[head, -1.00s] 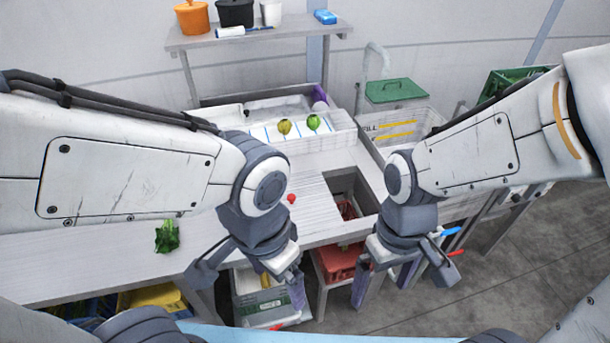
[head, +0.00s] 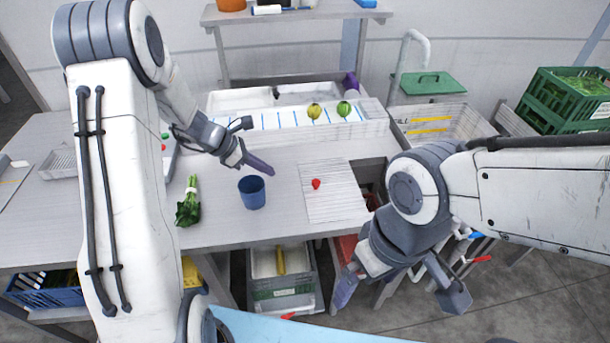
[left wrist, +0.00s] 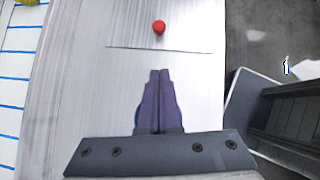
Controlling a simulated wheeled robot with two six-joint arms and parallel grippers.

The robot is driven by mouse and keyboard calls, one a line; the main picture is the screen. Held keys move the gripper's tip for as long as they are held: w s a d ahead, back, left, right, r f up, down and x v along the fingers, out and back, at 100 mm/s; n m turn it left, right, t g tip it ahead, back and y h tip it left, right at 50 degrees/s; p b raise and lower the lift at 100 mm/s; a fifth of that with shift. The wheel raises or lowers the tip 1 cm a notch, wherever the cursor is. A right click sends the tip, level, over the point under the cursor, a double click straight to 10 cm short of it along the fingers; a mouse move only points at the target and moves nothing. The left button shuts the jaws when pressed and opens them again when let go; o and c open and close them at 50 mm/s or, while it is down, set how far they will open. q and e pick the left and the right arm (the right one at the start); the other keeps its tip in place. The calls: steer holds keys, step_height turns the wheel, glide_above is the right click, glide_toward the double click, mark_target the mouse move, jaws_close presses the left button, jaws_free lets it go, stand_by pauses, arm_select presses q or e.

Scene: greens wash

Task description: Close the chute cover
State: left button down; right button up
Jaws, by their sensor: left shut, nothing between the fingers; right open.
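The chute cover (head: 335,200) is a pale ribbed panel with a red knob (head: 316,184). It lies on the table just left of the chute opening (head: 372,178), which is partly uncovered and dark inside. My right arm hides part of the opening. My left gripper (head: 270,172) is shut and empty, above the table to the left of the cover. In the left wrist view its purple fingers (left wrist: 158,100) are together, with the red knob (left wrist: 159,27) beyond the tips. My right gripper (head: 366,290) is open and empty, low in front of the table's edge.
A blue cup (head: 252,192) stands close below my left gripper, and tied greens (head: 189,203) lie left of it. Behind is a white trough (head: 290,119) with two round vegetables.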

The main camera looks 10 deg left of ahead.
arm_select(q)
steer(key=p, duration=0.1)
glide_toward(314, 187)
steer(key=f, duration=0.3)
steer(key=shift+s+a+f, duration=0.15)
steer(key=shift+s+a, duration=0.05)
steer(key=shift+a, duration=0.2)
steer(key=shift+w+d+p, duration=0.3)
steer(key=shift+d, duration=0.25)
steer(key=shift+w+d+p, duration=0.3)
steer(key=shift+d, duration=0.25)
steer(key=shift+w+d+f, duration=0.25)
steer(key=shift+w+d, duration=0.1)
steer(key=shift+d, duration=0.2)
arm_select(e)
step_height(314, 187, up, 3)
steer(key=shift+f, duration=0.15)
